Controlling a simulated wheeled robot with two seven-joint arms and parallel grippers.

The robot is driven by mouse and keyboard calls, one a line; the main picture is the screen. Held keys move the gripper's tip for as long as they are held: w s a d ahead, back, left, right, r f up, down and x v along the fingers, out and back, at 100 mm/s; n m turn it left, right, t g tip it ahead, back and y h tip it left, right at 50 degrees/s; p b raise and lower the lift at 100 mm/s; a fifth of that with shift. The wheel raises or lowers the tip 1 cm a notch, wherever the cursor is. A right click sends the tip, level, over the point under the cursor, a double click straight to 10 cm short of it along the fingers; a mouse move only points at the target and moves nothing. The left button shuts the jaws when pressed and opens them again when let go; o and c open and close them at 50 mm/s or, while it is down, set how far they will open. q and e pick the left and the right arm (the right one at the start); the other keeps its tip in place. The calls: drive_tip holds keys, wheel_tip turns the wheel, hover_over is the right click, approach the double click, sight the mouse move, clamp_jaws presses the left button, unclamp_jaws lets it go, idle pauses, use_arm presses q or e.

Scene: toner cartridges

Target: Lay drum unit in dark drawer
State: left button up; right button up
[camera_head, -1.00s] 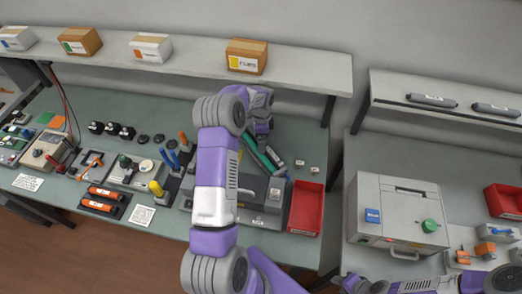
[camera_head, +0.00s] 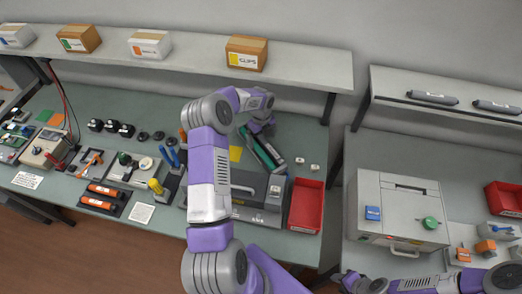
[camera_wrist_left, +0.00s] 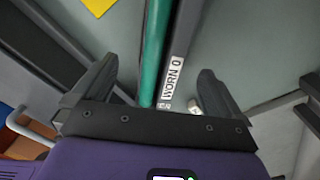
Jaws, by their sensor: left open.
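My left gripper (camera_head: 262,130) is open at the far end of a long green-and-dark unit (camera_head: 263,150) lying slanted on the teal bench. In the left wrist view the green rod (camera_wrist_left: 154,50) and its white label reading "WORN" (camera_wrist_left: 173,80) lie between the open fingers (camera_wrist_left: 157,85), apart from both. The far end of the unit is partly hidden by the gripper. A dark grey machine (camera_head: 250,190) stands just in front of the unit; my left arm covers its left part. I cannot tell which part is the dark drawer. My right gripper is not visible; only its arm shows at bottom right.
A red tray (camera_head: 306,206) stands right of the machine. Two small white blocks (camera_head: 307,165) sit behind it. A yellow note (camera_head: 235,154) lies left of the unit. A light grey printer (camera_head: 398,208) is on the right bench. The shelf (camera_head: 190,60) with boxes runs behind.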

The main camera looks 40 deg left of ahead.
sight(262, 146)
use_arm(q)
drive_tip(key=f+b, duration=0.2)
drive_tip(key=f, duration=0.3)
drive_tip(key=shift+w+b, duration=0.25)
drive_tip(key=shift+b, duration=0.15)
drive_tip(key=shift+r, duration=0.15)
drive_tip(key=shift+c, duration=1)
clamp_jaws()
